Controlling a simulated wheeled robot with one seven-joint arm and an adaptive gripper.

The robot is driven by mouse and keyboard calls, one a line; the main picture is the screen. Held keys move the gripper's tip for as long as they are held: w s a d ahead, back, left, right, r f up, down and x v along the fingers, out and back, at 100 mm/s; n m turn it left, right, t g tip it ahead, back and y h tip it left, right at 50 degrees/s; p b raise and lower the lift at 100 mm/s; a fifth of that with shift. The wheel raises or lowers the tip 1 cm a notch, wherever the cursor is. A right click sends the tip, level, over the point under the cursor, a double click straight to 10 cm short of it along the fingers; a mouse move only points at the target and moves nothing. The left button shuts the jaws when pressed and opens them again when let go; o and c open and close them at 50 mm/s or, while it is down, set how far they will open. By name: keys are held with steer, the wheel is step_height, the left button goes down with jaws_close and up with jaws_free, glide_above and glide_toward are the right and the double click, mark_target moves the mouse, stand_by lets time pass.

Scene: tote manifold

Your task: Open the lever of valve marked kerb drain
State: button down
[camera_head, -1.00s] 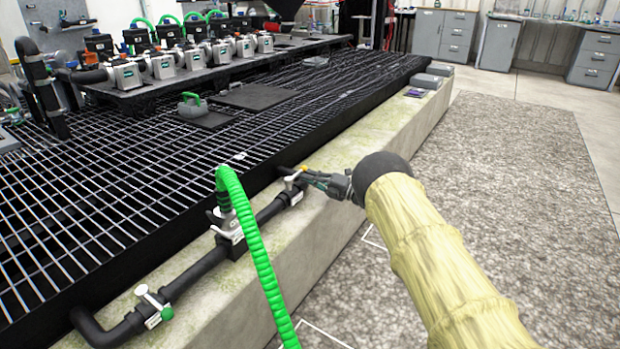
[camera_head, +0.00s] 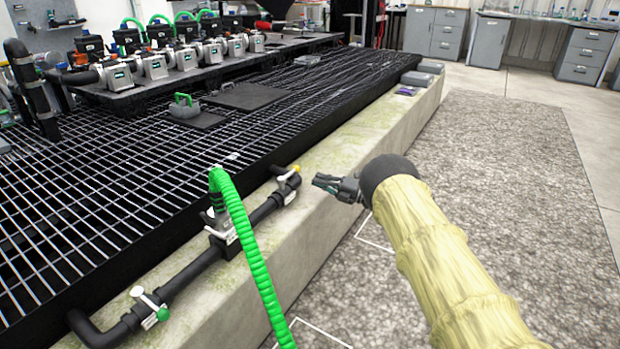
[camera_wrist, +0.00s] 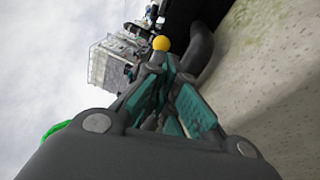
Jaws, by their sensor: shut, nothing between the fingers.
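Two valves sit on the black pipe along the concrete ledge in the head view. The far valve (camera_head: 287,189) has a pale lever (camera_head: 284,179) with a yellow knob (camera_head: 297,168). The near valve (camera_head: 154,312) has a pale lever with a white end and a green end. Both have small white tags whose writing is too small to read, so I cannot tell which is kerb drain. My gripper (camera_head: 316,181) is shut and empty, just right of the far valve and apart from it. In the wrist view the yellow knob (camera_wrist: 161,43) shows beyond my fingers (camera_wrist: 163,75).
A green coiled hose (camera_head: 250,255) rises from a fitting between the two valves, left of my arm. Black grating (camera_head: 110,180) lies behind the pipe. The concrete ledge (camera_head: 345,150) beyond the far valve is mostly clear.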

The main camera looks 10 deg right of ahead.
steer(key=w+d+f+p, duration=0.1)
steer(key=d, duration=0.6)
steer(key=shift+f, duration=0.15)
steer(key=shift+d, duration=0.1)
